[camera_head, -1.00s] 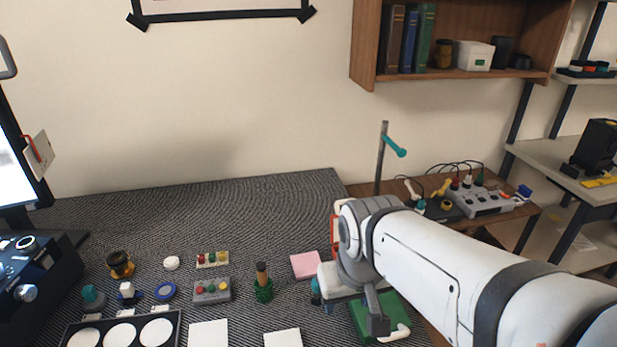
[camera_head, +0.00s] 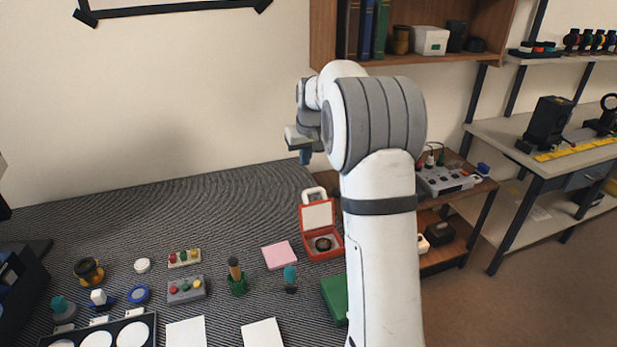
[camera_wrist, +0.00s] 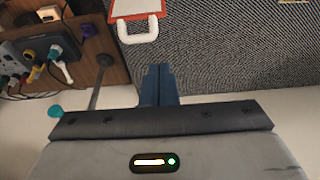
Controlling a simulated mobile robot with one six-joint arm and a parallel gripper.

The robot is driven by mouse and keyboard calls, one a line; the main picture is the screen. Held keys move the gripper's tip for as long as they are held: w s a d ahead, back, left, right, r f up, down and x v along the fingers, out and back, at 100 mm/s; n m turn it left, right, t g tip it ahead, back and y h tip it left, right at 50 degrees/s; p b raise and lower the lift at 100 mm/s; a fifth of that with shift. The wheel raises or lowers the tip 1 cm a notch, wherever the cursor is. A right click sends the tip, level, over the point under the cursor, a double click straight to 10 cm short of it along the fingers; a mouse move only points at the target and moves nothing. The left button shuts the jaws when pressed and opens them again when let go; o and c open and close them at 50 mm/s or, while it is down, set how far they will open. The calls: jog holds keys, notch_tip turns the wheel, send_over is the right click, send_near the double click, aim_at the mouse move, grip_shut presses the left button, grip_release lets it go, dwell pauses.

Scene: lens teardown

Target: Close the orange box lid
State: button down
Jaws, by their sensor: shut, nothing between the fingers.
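The orange box (camera_head: 325,256) stands on the grey patterned mat at the right of the head view. Its lid (camera_head: 318,215) is raised, showing a pale inner face and a white handle (camera_head: 313,194) at the top. A dark round lens-like part (camera_head: 323,244) lies inside the box. My gripper (camera_head: 305,157) is shut and empty, up in the air above and behind the box in the head view. In the wrist view its blue fingers (camera_wrist: 159,75) are together, and the lid (camera_wrist: 137,8) with its white handle (camera_wrist: 139,30) shows beyond them, apart.
A pink pad (camera_head: 280,256), a teal-topped tool (camera_head: 290,279) and a green box (camera_head: 335,296) lie near the orange box. A wooden side table with a grey power strip (camera_head: 444,178) stands right. A wooden shelf (camera_head: 480,65) hangs above. The mat's back left is clear.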

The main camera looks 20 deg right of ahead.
jog(key=w+d+f, duration=0.5)
jog(key=w, duration=0.3)
notch_tip(320, 180, down, 9)
jog(key=p, duration=0.3)
jog(key=shift+s+f, duration=0.2)
jog(key=shift+s, duration=0.05)
